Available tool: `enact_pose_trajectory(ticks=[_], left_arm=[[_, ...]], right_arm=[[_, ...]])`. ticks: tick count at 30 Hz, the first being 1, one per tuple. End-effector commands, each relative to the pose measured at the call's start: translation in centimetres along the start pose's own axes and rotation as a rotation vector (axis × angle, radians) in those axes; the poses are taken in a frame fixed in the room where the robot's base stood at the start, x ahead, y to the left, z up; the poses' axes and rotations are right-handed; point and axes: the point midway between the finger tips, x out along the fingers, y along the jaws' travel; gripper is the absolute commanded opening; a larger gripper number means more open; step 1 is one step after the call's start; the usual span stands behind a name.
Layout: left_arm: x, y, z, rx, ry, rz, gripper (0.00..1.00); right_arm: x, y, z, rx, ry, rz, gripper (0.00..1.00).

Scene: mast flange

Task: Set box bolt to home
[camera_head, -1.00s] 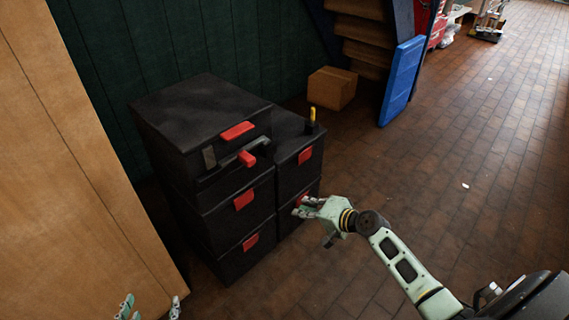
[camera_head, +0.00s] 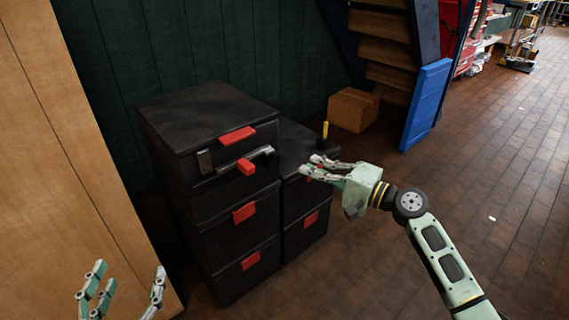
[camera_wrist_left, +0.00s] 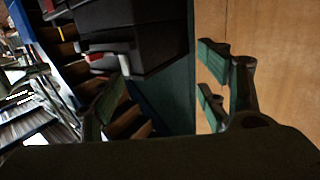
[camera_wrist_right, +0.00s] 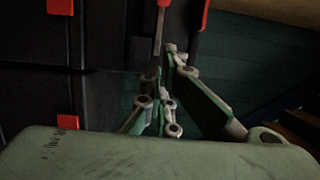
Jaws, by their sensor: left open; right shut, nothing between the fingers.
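A grey metal bolt with a red knob (camera_head: 246,167) lies across the upper front of the black box (camera_head: 205,118) topping the left stack. A red latch (camera_head: 237,135) sits just above it. My right gripper (camera_head: 310,167) is shut and empty, to the right of the bolt and apart from it, above the right stack. In the right wrist view its closed fingers (camera_wrist_right: 165,85) point toward the dark boxes and a narrow strip with red at its top. My left gripper (camera_head: 122,288) is open and empty at the lower left, in front of the wooden panel. Its spread fingers show in the left wrist view (camera_wrist_left: 165,95).
The lower boxes have red latches (camera_head: 244,212). A yellow-handled object (camera_head: 325,131) stands on the right stack (camera_head: 296,150). A wooden panel (camera_head: 70,150) stands at left. A cardboard box (camera_head: 353,110) and blue panel (camera_head: 426,104) are behind.

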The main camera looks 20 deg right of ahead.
Motion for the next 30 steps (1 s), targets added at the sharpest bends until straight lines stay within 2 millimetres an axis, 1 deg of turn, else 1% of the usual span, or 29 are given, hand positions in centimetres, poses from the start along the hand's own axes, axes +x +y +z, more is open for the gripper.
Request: enact_pose_trajectory(ticks=[5, 11, 15, 16, 18, 21, 25, 30], left_arm=[[0.1, 0.1, -0.7, -0.001, 0.038, 0.003, 0.68], [0.2, 0.4, -2.6, -0.003, 0.136, 0.008, 0.68], [0.0, 0.6, -4.2, -0.004, 0.219, 0.013, 0.68], [0.0, 0.6, -4.3, -0.004, 0.218, 0.012, 0.68], [0.1, 0.4, -3.4, -0.003, 0.163, 0.009, 0.68], [0.1, 0.3, -2.3, -0.002, 0.106, 0.006, 0.68], [0.1, 0.2, -1.2, -0.001, 0.059, 0.004, 0.68], [0.1, 0.1, -0.8, -0.001, 0.042, 0.003, 0.68]], right_arm=[[2.5, -0.1, 0.1, -0.001, -0.002, -0.002, 0.0], [6.9, 0.0, 0.0, 0.0, 0.0, -0.003, 0.0], [9.8, 0.0, 0.0, -0.001, -0.001, -0.002, 0.0], [10.1, 0.0, 0.3, -0.001, -0.002, 0.0, 0.0], [10.1, 0.0, 1.7, -0.001, -0.003, 0.002, 0.0], [10.4, -0.1, 2.9, -0.001, -0.002, 0.001, 0.0], [10.6, 0.0, 3.7, 0.0, -0.001, 0.001, 0.0], [10.7, 0.1, 4.0, 0.0, 0.0, 0.001, 0.0]])
